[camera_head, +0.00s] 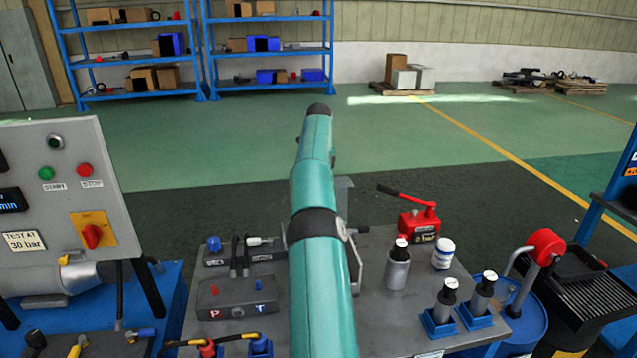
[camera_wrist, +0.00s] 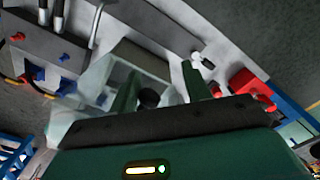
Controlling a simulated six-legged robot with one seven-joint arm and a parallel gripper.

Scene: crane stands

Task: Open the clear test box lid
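The clear test box (camera_wrist: 92,80) shows in the wrist view as a see-through, pale-edged box on the grey bench. A dark round knob (camera_wrist: 148,97), apparently on its lid, lies between my two green fingers. My gripper (camera_wrist: 160,72) is open, with its fingers apart on either side of the knob. I cannot tell whether either finger touches it. In the head view my teal arm reaches forward over the bench and hides the box and gripper.
A block marked P and T (camera_head: 237,300) with hoses stands left of my arm. A red hand pump (camera_head: 419,222), a grey bottle (camera_head: 397,268) and a white tub (camera_head: 443,254) stand right. A control panel (camera_head: 65,190) rises at far left.

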